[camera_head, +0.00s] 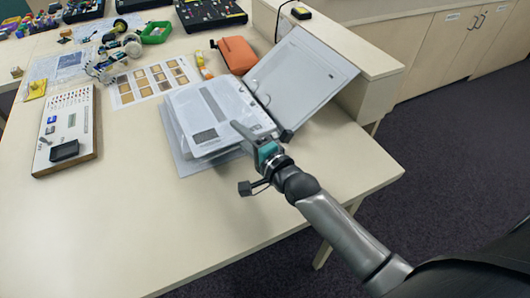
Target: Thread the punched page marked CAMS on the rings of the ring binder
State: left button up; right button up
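The ring binder (310,78) lies open on the table, its bare right cover tilted up against a low ledge. Its rings (262,97) show along the spine, small and partly hidden. White punched pages (222,98) with a grey printed block lie over the left side, on a grey sheet or cover (183,152). The mark CAMS is too small to read, so I cannot tell which page bears it. My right gripper (245,135) is at the lower right corner of the top page. Its fingers overlap the page edge, and their gap is hidden. My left gripper is out of view.
An orange pouch (236,55) lies behind the binder, near the wooden ledge (340,40). A picture sheet (152,82) and a board with small parts (68,130) lie to the left. The table's front left is clear.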

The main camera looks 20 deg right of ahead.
jog(key=p+v, duration=0.1)
jog(key=v, duration=1.2)
jog(key=shift+s, duration=0.3)
